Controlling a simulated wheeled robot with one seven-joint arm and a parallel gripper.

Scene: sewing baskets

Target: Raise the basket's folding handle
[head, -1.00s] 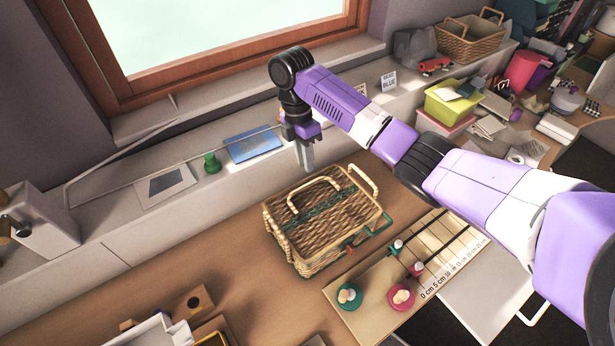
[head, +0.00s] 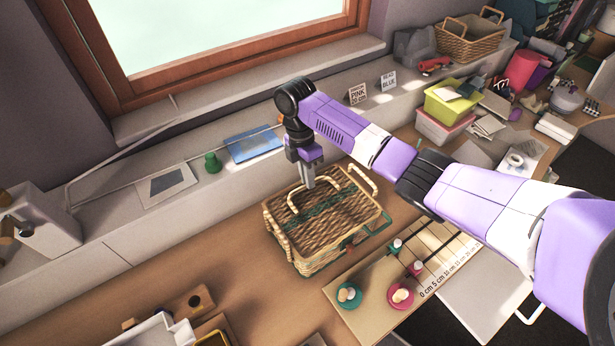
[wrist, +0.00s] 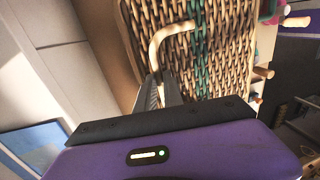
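A pale folding handle (head: 340,174) forms a low loop over the lid, leaning toward the window side. In the wrist view the handle (wrist: 163,38) bends toward my fingertips, and its near end runs in at the gap between them. My gripper (head: 309,184) points down at the handle's window side. The fingers show a narrow gap in the wrist view (wrist: 160,88); contact with the handle cannot be made out.
A green piece (head: 212,162) and a blue card (head: 252,146) lie on the sill behind. Boxes (head: 447,103) crowd the right.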

